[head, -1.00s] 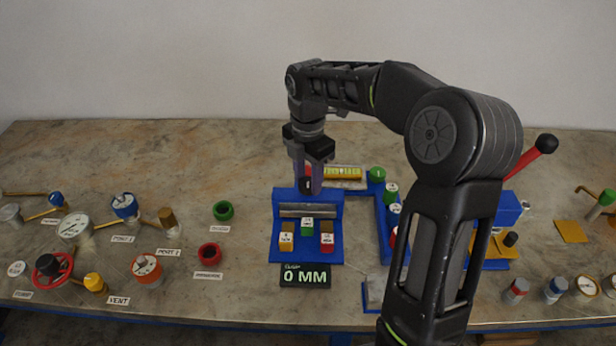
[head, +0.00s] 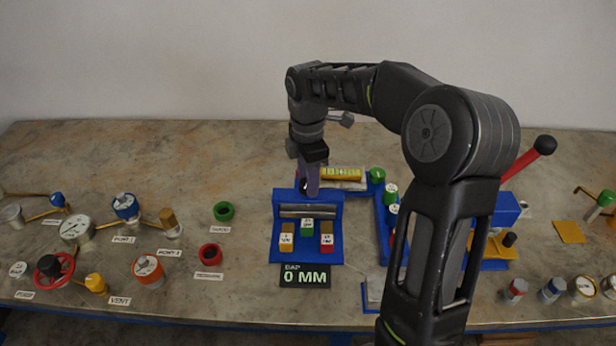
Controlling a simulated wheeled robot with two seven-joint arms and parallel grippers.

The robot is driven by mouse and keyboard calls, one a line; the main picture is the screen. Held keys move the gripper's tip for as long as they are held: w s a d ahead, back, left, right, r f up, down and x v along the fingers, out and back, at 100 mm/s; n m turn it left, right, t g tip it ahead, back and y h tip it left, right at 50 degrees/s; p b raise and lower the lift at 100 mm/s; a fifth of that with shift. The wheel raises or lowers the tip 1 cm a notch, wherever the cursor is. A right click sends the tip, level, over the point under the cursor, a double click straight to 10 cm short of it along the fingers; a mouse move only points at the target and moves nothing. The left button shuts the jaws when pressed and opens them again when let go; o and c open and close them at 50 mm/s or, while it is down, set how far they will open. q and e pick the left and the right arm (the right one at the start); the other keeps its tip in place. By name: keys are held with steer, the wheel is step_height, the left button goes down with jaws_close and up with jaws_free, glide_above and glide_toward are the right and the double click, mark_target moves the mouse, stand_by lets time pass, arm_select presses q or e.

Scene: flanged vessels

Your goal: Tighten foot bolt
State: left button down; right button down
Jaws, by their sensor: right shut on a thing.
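My right gripper (head: 309,182) points straight down at the back edge of the blue stand, by the left end of the plate with the yellow level. Its fingers are shut on what seems to be the foot bolt, which they hide almost fully. The blue stand (head: 336,256) carries a grey roller and three labelled blocks. The yellow level (head: 342,174) lies on a pale plate just right of the fingers. A sign (head: 305,276) in front reads 0 MM. My left gripper is not in view.
A red-handled lever (head: 529,157) rises at the right. Gauges and valves, including a red handwheel (head: 48,266), fill the left. The back left table is clear.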

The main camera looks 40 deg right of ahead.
steer(key=m, duration=0.4)
steer(key=shift+m, duration=0.3)
steer(key=m, duration=0.3)
steer(key=shift+m+p, duration=0.3)
steer(key=shift+m, duration=0.1)
steer(key=m, duration=1.1)
steer(key=shift+m+p, duration=0.3)
steer(key=shift+p, duration=0.1)
steer(key=m, duration=0.3)
steer(key=shift+m, duration=0.3)
steer(key=m+p, duration=0.1)
steer(key=m, duration=0.3)
steer(key=shift+m, duration=2.1)
